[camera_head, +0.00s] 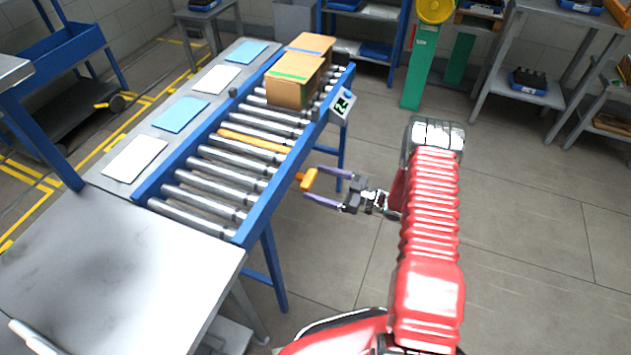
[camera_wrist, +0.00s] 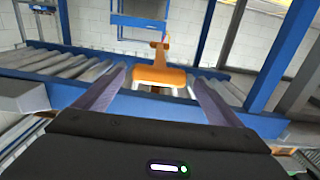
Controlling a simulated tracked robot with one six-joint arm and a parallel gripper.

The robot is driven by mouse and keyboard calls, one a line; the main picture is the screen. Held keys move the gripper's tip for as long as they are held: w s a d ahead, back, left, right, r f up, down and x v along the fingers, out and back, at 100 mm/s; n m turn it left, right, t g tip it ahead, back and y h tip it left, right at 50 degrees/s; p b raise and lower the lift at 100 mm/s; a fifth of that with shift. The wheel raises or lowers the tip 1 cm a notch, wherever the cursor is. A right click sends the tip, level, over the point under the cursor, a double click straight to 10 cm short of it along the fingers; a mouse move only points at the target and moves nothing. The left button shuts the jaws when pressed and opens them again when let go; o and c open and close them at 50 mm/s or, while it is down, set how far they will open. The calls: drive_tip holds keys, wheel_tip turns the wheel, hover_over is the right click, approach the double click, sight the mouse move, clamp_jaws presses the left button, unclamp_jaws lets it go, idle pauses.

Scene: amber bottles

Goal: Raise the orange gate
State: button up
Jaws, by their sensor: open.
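The orange gate (camera_head: 253,141) shows in the head view as an orange bar lying across the conveyor, low among the rollers. An orange handle (camera_head: 309,180) sticks out from the near side of the conveyor's blue rail; its link to the bar is hidden. My gripper (camera_head: 313,183) is open, with one finger on each side of the handle. In the wrist view the orange handle (camera_wrist: 158,74) stands between the tips of my open gripper (camera_wrist: 160,78). I cannot tell whether either finger touches it.
Two cardboard boxes (camera_head: 292,82) stand on the conveyor's far end, beyond the orange bar. A small display (camera_head: 342,105) sits on the near rail. Several pale and blue sheets (camera_head: 181,114) lie along the far side ledge. A metal table (camera_head: 110,270) adjoins the near end.

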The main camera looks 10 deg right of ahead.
drive_tip(key=shift+x, duration=1.15)
drive_tip(key=shift+c, duration=0.4)
